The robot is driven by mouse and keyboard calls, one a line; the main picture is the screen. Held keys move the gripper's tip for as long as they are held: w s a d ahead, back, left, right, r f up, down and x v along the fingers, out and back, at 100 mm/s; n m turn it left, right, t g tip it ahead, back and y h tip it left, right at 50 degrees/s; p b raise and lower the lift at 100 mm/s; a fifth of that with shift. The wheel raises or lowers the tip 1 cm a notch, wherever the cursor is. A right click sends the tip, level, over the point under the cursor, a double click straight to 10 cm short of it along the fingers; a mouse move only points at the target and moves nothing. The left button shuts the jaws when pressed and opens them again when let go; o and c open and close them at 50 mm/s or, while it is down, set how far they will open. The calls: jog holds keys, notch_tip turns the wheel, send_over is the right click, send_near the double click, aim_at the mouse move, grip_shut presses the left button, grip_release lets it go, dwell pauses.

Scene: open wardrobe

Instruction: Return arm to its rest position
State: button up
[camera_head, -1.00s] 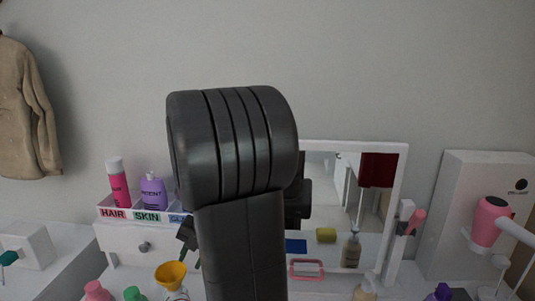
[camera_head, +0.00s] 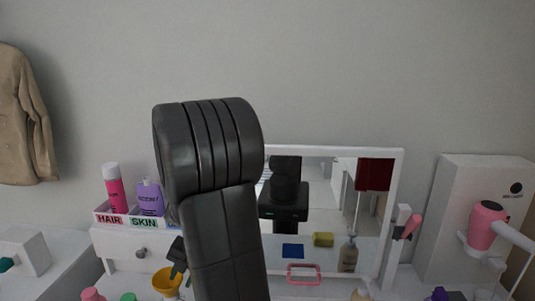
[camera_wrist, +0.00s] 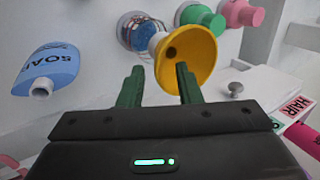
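My gripper (camera_wrist: 159,85) shows in the wrist view as two dark green fingers standing apart, with nothing between their tips. A yellow funnel (camera_wrist: 200,55) lies just beyond the fingers, its wide mouth turned toward the camera and its narrow end at a clear bottle (camera_wrist: 138,33). In the head view my dark arm rises in the middle and covers part of the table. One gripper finger (camera_head: 178,258) shows at its left edge, close to the yellow funnel (camera_head: 165,281).
A mirror (camera_head: 399,190) stands right of my arm and reflects part of me. A box labelled HAIR and SKIN (camera_head: 126,221) holds a pink bottle (camera_head: 114,188) and a purple one (camera_head: 150,198). A pink hair dryer (camera_head: 486,225) is at right.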

jog(key=v, duration=1.3)
jog(key=x, duration=1.3)
jog(key=shift+f, duration=0.4)
notch_tip(320, 180, up, 9)
jog(key=p, duration=0.7)
jog(key=shift+d, duration=0.1)
